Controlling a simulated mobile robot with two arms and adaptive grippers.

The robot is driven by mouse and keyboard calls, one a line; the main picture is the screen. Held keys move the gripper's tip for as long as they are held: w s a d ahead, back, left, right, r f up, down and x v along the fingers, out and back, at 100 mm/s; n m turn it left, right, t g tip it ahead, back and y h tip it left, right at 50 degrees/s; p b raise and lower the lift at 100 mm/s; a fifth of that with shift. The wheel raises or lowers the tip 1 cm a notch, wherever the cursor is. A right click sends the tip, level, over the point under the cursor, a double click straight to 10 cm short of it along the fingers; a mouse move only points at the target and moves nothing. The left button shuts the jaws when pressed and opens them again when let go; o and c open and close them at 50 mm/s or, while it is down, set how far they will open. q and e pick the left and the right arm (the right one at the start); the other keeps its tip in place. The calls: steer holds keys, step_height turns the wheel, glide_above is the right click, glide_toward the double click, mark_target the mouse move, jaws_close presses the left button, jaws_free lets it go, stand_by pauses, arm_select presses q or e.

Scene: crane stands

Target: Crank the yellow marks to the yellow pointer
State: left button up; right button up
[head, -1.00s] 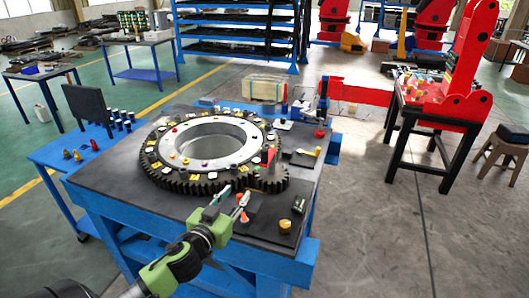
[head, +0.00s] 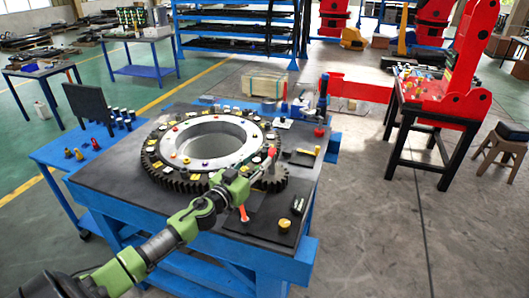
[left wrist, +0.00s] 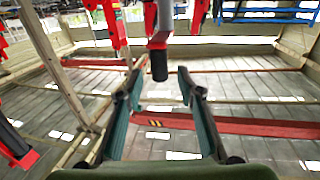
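A large dark toothed ring (head: 160,178) with yellow and white marks along its top lies on the black-topped table. A yellow pointer-like piece (head: 317,151) stands at the table's right side. A red knob (head: 271,152) shows above the ring's near right side, just past the left gripper (head: 262,162). In the left wrist view, the left gripper (left wrist: 158,82) has its fingers spread apart. A dark round-ended handle (left wrist: 159,65) under a red part hangs between or just beyond the fingertips, with gaps either side. The arm covers part of the ring's near edge. My right gripper is out of view.
An orange-red upright piece (head: 243,213) and a yellow round knob (head: 285,225) stand on the near right of the table. A blue side table (head: 80,150) with small bottles adjoins at left. A wooden crate (head: 264,87) lies behind.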

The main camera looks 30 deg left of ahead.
mark_target(262, 156)
arm_select(q)
steer(key=shift+w+a, duration=0.1)
steer(key=shift+w, duration=2.25)
jaws_close()
